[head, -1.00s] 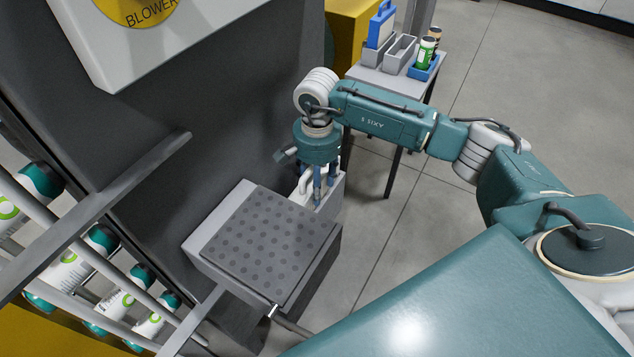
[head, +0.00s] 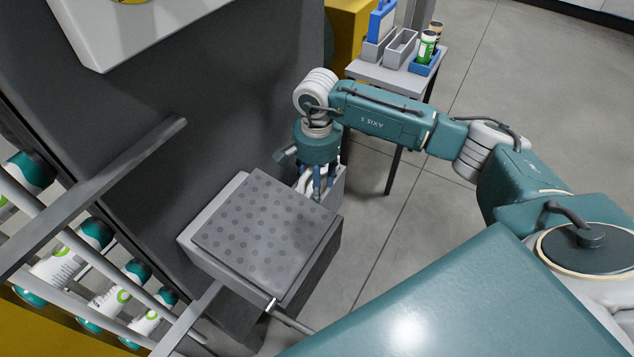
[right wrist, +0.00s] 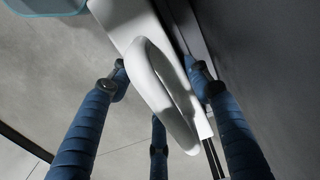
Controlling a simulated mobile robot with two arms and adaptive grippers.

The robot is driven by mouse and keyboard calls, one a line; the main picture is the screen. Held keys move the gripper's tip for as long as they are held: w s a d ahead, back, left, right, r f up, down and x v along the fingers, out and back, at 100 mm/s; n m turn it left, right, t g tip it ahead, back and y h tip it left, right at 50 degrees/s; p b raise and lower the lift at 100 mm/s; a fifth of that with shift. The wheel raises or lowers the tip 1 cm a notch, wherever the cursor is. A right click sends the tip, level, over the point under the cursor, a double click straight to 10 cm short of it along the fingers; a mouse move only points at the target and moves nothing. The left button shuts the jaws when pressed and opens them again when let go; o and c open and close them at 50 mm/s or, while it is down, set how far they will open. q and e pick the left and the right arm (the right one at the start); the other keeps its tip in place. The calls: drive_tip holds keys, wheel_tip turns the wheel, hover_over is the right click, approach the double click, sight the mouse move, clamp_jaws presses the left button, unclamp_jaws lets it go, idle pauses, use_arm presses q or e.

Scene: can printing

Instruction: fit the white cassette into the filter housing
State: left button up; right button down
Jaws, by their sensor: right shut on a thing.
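The white cassette (right wrist: 190,90) has a looped handle (right wrist: 165,95) that fills the middle of the right wrist view. My right gripper (head: 318,186) is shut on this handle, with its blue fingers around it; the gripper also shows in the right wrist view (right wrist: 160,95). In the head view the gripper points down at the grey filter housing (head: 334,187), behind the perforated block. Only a little white of the cassette shows between the fingers there. The fingers and block hide its lower part, so I cannot tell how deep it sits. My left gripper is out of view.
The perforated grey block (head: 265,235) stands in front of the housing. A dark machine wall (head: 240,100) rises at its left. A side table (head: 405,78) holds a blue-framed cassette (head: 382,24), grey bins and bottles. Bottles (head: 95,237) lie on a rack at left. Floor at right is clear.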

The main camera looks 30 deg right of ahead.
drive_tip(key=shift+f, duration=0.25)
drive_tip(key=c, duration=0.9)
unclamp_jaws()
drive_tip(key=shift+r, duration=0.1)
drive_tip(key=shift+o, duration=0.7)
wheel_tip(320, 180, up, 12)
drive_tip(key=shift+s, duration=0.1)
